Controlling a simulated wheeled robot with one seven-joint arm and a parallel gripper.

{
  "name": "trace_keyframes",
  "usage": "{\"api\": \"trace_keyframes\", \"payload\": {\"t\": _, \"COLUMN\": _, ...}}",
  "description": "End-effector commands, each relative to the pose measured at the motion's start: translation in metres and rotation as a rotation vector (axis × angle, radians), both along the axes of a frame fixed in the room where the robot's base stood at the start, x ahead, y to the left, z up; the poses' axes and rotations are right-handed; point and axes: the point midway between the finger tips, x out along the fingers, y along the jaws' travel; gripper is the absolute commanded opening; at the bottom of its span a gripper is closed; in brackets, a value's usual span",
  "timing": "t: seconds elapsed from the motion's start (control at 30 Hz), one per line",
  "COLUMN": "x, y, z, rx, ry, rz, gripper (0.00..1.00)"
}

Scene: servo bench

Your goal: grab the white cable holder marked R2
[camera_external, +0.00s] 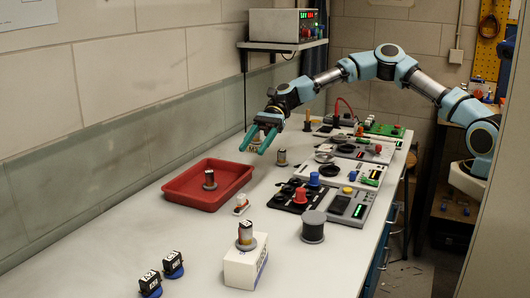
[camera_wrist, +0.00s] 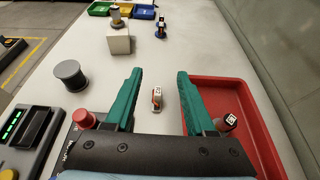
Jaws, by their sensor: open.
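A small white holder with a red-orange part (camera_external: 241,204) stands on the bench just right of the red tray. It also shows in the wrist view (camera_wrist: 156,99), between my fingers in the picture. A dark mark is on its top, but I cannot read it surely as R2. My gripper (camera_external: 255,150) is open and empty, above the bench and behind the holder in the external view. In the wrist view both teal fingers (camera_wrist: 159,75) are spread wide, with nothing held between them.
A red tray (camera_external: 188,202) holds a small labelled cylinder (camera_external: 210,181). A white box (camera_external: 243,268) carries another cylinder. A grey spool (camera_external: 313,228) and several devices line the right side. Two dark servos (camera_external: 173,265) lie at the front. Bench around the holder is clear.

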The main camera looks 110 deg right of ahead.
Motion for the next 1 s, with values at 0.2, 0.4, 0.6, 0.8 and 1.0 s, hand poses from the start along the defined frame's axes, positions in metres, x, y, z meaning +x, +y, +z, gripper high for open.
{"api": "trace_keyframes", "payload": {"t": 0.2, "x": 0.001, "y": 0.001, "z": -0.065, "rx": 0.001, "ry": 0.0, "rz": 0.001, "gripper": 0.55}}
{"api": "trace_keyframes", "payload": {"t": 0.4, "x": 0.002, "y": 0.003, "z": -0.091, "rx": -0.004, "ry": -0.002, "rz": 0.003, "gripper": 0.55}}
{"api": "trace_keyframes", "payload": {"t": 0.6, "x": 0.016, "y": 0.018, "z": -0.099, "rx": -0.004, "ry": 0.0, "rz": 0.006, "gripper": 0.55}}
{"api": "trace_keyframes", "payload": {"t": 0.8, "x": 0.035, "y": 0.036, "z": -0.11, "rx": -0.007, "ry": -0.001, "rz": 0.005, "gripper": 0.55}}
{"api": "trace_keyframes", "payload": {"t": 1.0, "x": 0.047, "y": 0.047, "z": -0.118, "rx": -0.004, "ry": -0.001, "rz": 0.005, "gripper": 0.55}}
